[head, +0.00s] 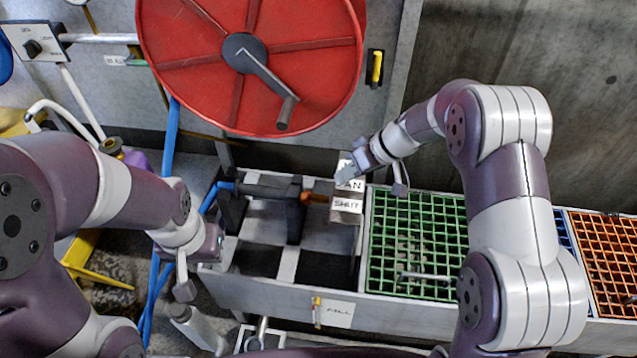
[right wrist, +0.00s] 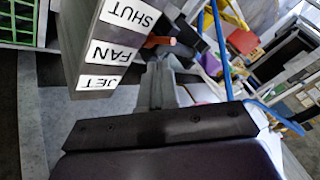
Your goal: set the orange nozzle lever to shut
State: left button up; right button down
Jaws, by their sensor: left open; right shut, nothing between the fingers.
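The orange nozzle lever (head: 317,198) sticks out to the right from a dark nozzle body (head: 293,212) in the head view. It lies level with the SHUT label (head: 347,204) on a grey label block. In the right wrist view the orange lever (right wrist: 160,41) shows beside the SHUT end of the block (right wrist: 85,45), partly hidden by it. My right gripper (head: 347,172) is shut and empty, close to the FAN label. Its fingers (right wrist: 155,88) show just right of the block; contact cannot be told. My left gripper (head: 216,243) is open, left of the bin frame, its fingers mostly hidden.
A red hose reel (head: 180,58) with a crank stands behind. A green grate (head: 430,228) and an orange grate (head: 608,250) lie right of the nozzle. A blue hose (head: 168,160) runs down at left. A FILL label (head: 338,312) is on the front rail.

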aim_at(307, 196)
jog(key=shift+w+a+f, duration=0.2)
jog(key=shift+w+a, duration=0.1)
jog(key=shift+a, duration=0.05)
jog(key=x, duration=0.9)
jog(key=shift+a+b, duration=0.2)
jog(key=shift+b, duration=0.1)
jog(key=shift+f, duration=0.1)
jog(key=s+b, duration=0.1)
jog(key=b, duration=0.1)
jog(key=shift+s+a+f+b, duration=0.15)
jog(key=shift+a+f+b, duration=0.2)
jog(key=shift+a, duration=0.05)
